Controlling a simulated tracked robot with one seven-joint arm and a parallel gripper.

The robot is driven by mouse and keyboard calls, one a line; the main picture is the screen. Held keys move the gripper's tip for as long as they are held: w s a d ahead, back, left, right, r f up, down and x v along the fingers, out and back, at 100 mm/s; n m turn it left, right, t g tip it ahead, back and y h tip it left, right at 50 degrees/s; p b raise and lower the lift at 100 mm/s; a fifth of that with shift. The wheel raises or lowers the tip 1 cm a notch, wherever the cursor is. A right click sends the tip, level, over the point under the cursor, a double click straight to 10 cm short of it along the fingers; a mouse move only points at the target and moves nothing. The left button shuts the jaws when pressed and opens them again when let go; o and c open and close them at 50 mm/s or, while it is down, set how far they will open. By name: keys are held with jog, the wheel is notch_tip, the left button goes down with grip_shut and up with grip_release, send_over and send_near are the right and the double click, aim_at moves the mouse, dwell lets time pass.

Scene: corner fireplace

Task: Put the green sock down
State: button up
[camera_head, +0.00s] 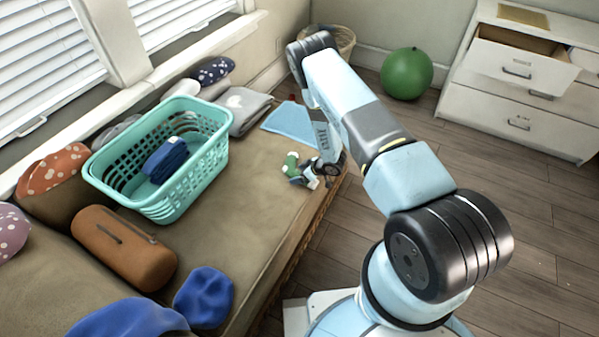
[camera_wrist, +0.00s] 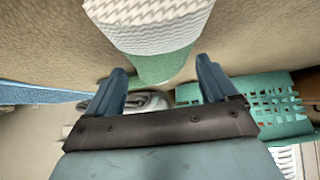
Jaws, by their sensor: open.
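The green sock (camera_head: 291,163), green with a white part, is on the brown bench cushion (camera_head: 240,215) near its right edge, beside my gripper. In the wrist view the green sock (camera_wrist: 150,24) is close, with a white ribbed part in front and a green part behind. My gripper (camera_wrist: 160,72) is open, its two blue fingers apart with the green part showing between their tips. No finger clearly presses on the sock. In the head view my gripper (camera_head: 302,181) is low over the cushion, partly hidden by my arm.
A teal laundry basket (camera_head: 205,166) holding a dark blue folded cloth (camera_head: 166,160) stands left of the sock. A light blue cloth (camera_head: 290,123) and a grey folded cloth (camera_head: 243,106) lie behind. A brown bolster (camera_head: 124,247) is front left. Cushion between basket and sock is clear.

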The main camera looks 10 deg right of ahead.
jog(key=c, duration=1.2)
jog(key=shift+r, duration=0.1)
